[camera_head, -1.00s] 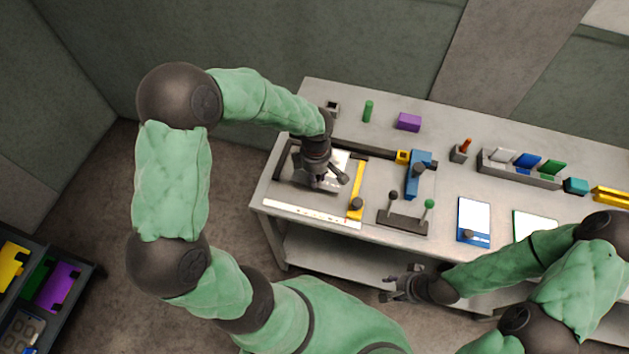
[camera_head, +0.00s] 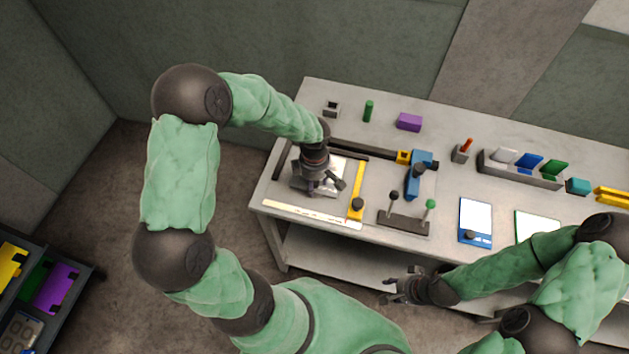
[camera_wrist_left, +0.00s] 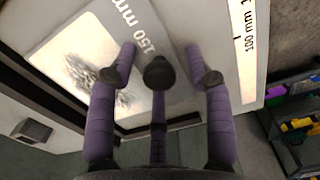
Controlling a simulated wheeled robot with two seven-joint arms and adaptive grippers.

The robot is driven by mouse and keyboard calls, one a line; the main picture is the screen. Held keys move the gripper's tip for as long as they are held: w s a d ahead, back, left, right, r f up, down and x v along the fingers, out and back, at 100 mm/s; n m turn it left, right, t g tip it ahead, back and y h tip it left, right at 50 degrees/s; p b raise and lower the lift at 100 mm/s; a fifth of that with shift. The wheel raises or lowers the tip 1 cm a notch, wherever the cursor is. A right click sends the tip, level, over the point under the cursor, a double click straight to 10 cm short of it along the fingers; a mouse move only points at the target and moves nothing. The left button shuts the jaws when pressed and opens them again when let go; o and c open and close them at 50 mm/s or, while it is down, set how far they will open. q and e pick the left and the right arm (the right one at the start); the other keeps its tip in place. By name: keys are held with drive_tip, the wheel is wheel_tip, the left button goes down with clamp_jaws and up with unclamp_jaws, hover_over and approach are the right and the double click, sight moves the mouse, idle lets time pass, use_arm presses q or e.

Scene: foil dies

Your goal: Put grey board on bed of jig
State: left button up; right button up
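The grey board (camera_head: 303,182) lies at the jig, inside its dark rails (camera_head: 281,165), partly hidden under my left gripper. The bed also shows in the head view (camera_head: 341,164). My left gripper (camera_head: 324,190) is just above the board, its fingers (camera_wrist_left: 160,75) spread apart. Whether the fingertips touch the board is unclear. My right gripper (camera_head: 390,291) is open and empty in front of the table.
A white scale strip (camera_head: 310,214) runs along the jig's front. A yellow bar (camera_head: 358,185) with a dark knob stands at its right. Further right are a blue clamp-like part (camera_head: 414,180), a dark lever base (camera_head: 403,222) and a blue-white panel (camera_head: 474,220).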

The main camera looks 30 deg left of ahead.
use_arm(q)
drive_tip(key=shift+r, duration=0.25)
wheel_tip(320, 180, up, 12)
drive_tip(key=p, duration=0.2)
drive_tip(key=shift+f, duration=0.15)
